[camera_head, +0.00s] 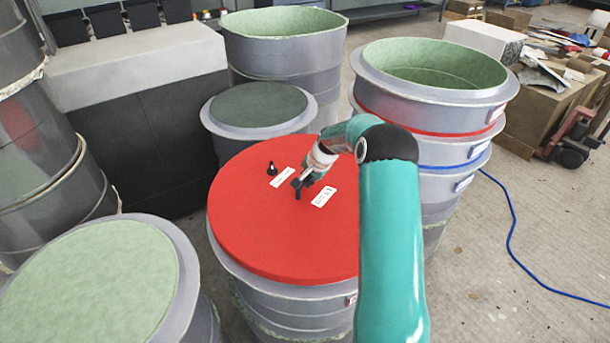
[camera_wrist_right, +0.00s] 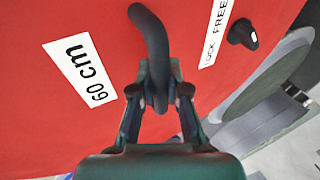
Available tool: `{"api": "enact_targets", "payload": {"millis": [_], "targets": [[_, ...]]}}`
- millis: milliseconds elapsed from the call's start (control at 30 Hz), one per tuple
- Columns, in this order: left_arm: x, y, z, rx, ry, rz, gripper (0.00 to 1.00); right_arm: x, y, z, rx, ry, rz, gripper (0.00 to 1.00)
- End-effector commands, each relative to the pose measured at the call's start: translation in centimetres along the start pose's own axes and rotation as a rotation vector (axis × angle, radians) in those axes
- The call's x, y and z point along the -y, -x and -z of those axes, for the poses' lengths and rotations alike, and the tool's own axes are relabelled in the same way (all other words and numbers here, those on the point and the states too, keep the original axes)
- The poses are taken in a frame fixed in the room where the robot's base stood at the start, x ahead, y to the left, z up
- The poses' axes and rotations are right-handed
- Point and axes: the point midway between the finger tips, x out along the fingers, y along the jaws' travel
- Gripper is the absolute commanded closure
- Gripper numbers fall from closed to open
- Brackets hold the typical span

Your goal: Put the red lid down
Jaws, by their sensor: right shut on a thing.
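The red lid (camera_head: 265,225) lies flat over the top of a grey cylindrical mould (camera_head: 290,305) in the middle of the head view. Whether it rests fully on the rim or hangs just above it, I cannot tell. My right gripper (camera_head: 299,185) is shut on the lid's dark curved handle, which the right wrist view shows between the fingers (camera_wrist_right: 158,92). The lid carries a "60 cm" label (camera_wrist_right: 80,68), a "LOCK FREE" label (camera_wrist_right: 214,35) and a small black knob (camera_wrist_right: 242,34). My left gripper is not in view.
A closed grey mould (camera_head: 258,108) stands behind the lid. An open green-lined mould (camera_head: 435,75) stands behind right, and another (camera_head: 285,45) farther back. A pale-green-topped mould (camera_head: 90,280) is front left. A blue hose (camera_head: 515,230) lies on the floor at right.

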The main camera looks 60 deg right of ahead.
Motion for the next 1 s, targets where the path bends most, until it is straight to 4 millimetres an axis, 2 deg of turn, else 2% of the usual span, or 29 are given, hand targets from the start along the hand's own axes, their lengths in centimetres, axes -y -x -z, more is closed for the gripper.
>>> {"api": "enact_targets", "payload": {"millis": [200, 467, 500, 633, 1000], "targets": [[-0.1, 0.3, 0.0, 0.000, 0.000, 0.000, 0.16, -1.0, -2.2, -0.2, -0.004, -0.001, 0.002, 1.00], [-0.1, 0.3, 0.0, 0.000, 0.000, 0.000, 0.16, -1.2, -2.7, -0.2, -0.006, -0.001, 0.004, 1.00], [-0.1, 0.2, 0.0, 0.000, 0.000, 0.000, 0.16, -1.4, -2.9, -0.4, 0.000, -0.001, -0.001, 0.82], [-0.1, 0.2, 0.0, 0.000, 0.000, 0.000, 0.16, -1.4, -2.9, -0.4, 0.000, -0.001, -0.001, 0.60], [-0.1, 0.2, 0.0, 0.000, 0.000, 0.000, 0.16, -1.4, -2.6, -0.4, -0.001, -0.001, 0.000, 0.60]]}}
